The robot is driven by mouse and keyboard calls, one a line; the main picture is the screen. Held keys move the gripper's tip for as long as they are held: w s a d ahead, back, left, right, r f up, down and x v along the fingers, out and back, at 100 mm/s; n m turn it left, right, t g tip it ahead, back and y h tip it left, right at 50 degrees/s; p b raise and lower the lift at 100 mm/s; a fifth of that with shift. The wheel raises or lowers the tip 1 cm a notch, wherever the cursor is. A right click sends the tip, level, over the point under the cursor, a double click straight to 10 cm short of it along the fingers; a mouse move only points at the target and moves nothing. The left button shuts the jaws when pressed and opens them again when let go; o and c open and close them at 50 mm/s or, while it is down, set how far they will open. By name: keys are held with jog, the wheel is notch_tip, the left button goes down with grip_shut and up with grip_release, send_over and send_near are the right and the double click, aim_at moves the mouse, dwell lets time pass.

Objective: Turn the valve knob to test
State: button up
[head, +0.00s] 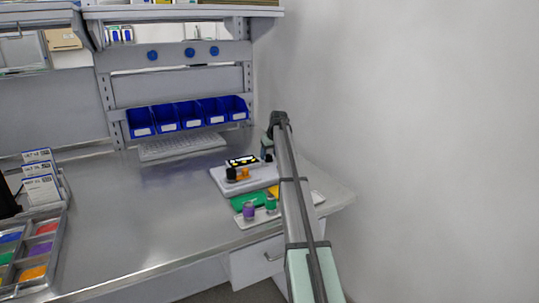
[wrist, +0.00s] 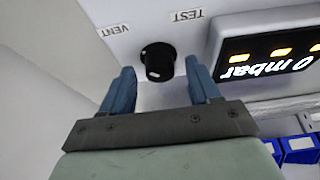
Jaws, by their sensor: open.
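The valve knob (wrist: 158,60) is a black round knob on a light panel in the wrist view. The printed label VENT (wrist: 114,30) is to its left and the label TEST (wrist: 186,15) to its upper right. My gripper (wrist: 158,68) is open, with one blue finger on each side of the knob's near side; I cannot tell whether either touches it. In the head view, my gripper (head: 268,147) is at the right end of the light test unit (head: 262,183), and the arm partly hides that end.
A lit display (wrist: 268,58) ending in "0 mbar" stands right of the knob in the wrist view. A green piece (head: 248,201) and a purple piece (head: 249,211) are in front. Blue bins (head: 190,115) are behind.

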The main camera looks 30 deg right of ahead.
jog(key=shift+f, duration=0.1)
jog(key=shift+c, duration=0.2)
jog(key=c, duration=1)
jog(key=shift+m, duration=0.3)
jog(key=m+h, duration=0.1)
jog(key=m, duration=0.2)
jog(key=shift+w+a+m+h, duration=0.1)
jog(key=shift+a+m+h, duration=0.05)
jog(key=shift+m+h, duration=0.25)
jog(key=m+g+h, duration=0.1)
jog(key=m, duration=0.3)
jog(key=shift+w+a+m, duration=0.1)
jog(key=shift+m, duration=0.2)
jog(key=m, duration=0.2)
jog(key=m+g+h, duration=0.1)
jog(key=m, duration=0.1)
jog(key=shift+w+g, duration=0.15)
jog(key=shift+g, duration=0.15)
jog(key=shift+m+g+h, duration=0.4)
jog(key=shift+m+g, duration=0.5)
jog(key=shift+m, duration=1.5)
